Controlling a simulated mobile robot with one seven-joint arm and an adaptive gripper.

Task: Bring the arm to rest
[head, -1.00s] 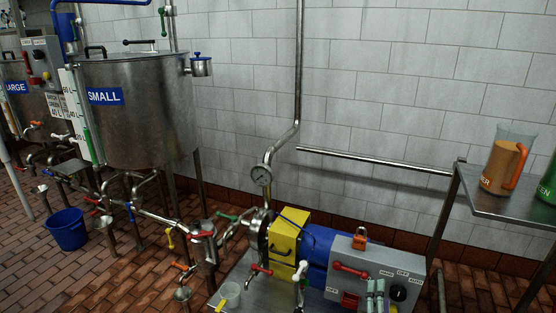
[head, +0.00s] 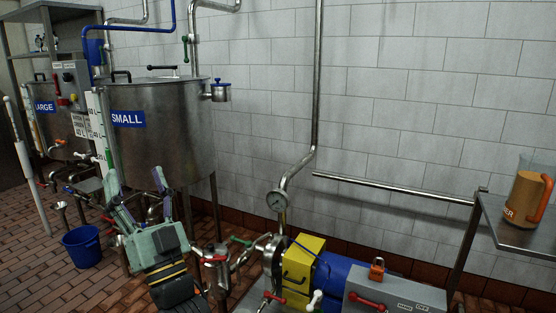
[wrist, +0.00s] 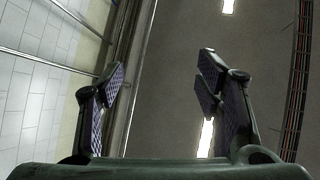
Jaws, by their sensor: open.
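My gripper (head: 138,200) is raised in the lower left of the head view, in front of the small tank (head: 160,150). Its two fingers point up and are spread apart, with nothing between them. In the wrist view my gripper (wrist: 160,90) is also open and empty, with ceiling and lights beyond the fingers. The gripper and wrist hide part of the piping under the small tank. I cannot tell from the head view whether it touches anything.
A blue bucket (head: 82,247) stands on the brick floor at left. A pump with a yellow guard (head: 300,272) and a grey control box (head: 395,292) is at lower right. A metal shelf (head: 515,235) holds an orange-brown jug (head: 525,200).

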